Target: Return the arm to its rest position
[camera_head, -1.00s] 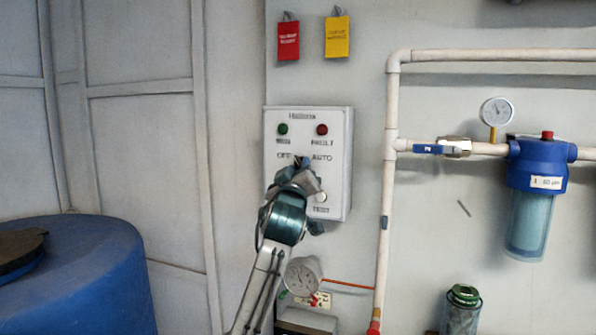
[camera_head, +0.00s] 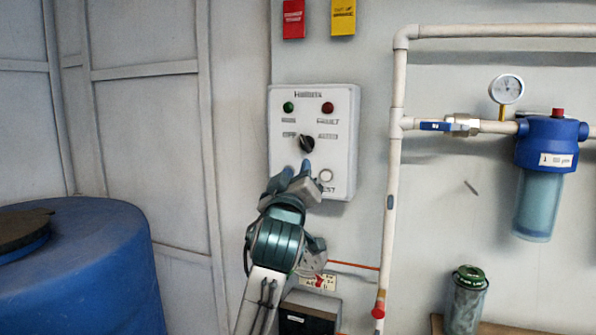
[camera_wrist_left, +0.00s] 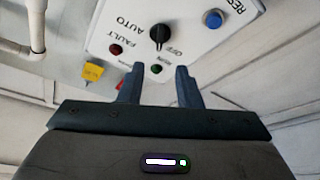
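The arm in view is my left one, reaching up from the bottom in the head view. Its gripper (camera_head: 298,168) is just below the black selector knob (camera_head: 307,143) on a white control panel (camera_head: 345,115) and looks clear of it. In the left wrist view the gripper (camera_wrist_left: 157,80) has its two fingers apart with nothing between them. The knob (camera_wrist_left: 160,34) shows beyond the fingertips, between the OFF and AUTO labels; its exact pointing is unclear. My right gripper is not in view.
A blue drum (camera_head: 85,265) stands at left. A white pipe (camera_head: 393,180) runs up right of the panel, with a blue filter housing (camera_head: 546,145) further right. A green-topped canister (camera_head: 466,298) stands lower right.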

